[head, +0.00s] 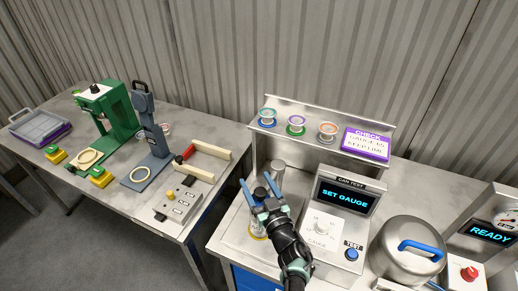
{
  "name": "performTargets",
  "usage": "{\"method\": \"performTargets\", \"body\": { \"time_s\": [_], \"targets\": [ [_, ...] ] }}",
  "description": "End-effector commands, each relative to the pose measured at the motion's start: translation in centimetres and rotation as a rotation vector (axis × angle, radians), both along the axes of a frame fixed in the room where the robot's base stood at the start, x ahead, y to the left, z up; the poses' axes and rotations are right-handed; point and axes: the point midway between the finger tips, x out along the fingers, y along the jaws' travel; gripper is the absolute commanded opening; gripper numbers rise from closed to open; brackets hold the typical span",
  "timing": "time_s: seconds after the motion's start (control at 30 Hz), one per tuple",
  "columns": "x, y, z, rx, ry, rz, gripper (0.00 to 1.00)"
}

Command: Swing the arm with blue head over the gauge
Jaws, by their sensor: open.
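The can test unit (345,205) stands on the right bench, its screen reading "SET GAUGE". A white panel marked GAUGE with a round knob (322,228) is below the screen, and a blue TEST button (351,254) is to its right. My gripper (256,181) is open, left of the unit, its two blue-grey fingers pointing up and left. A dark rounded part (261,192) shows between the fingers; I cannot tell whether they touch it. A grey metal cylinder (278,170) stands just behind. I cannot make out the arm with blue head; my gripper and forearm hide much of this spot.
A shelf (345,128) behind holds several coloured reels and a purple CHECK sign (367,144). A domed steel pot (411,248) with a blue handle stands right, beside a READY display (490,234). The left bench holds a green press (108,112) and a blue-grey stand (150,130).

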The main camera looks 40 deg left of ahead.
Motion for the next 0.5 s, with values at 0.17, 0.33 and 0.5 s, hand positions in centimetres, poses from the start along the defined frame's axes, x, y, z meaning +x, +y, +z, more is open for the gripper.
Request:
{"method": "performTargets", "body": {
  "time_s": [0.17, 0.33, 0.5],
  "targets": [
    [-0.4, -1.1, 0.1, 0.000, 0.001, -0.002, 0.73],
    [-1.5, -3.3, 0.3, 0.001, 0.003, -0.006, 0.73],
    [-2.9, -5.9, 0.3, 0.001, 0.002, -0.007, 0.73]
  ]
}}
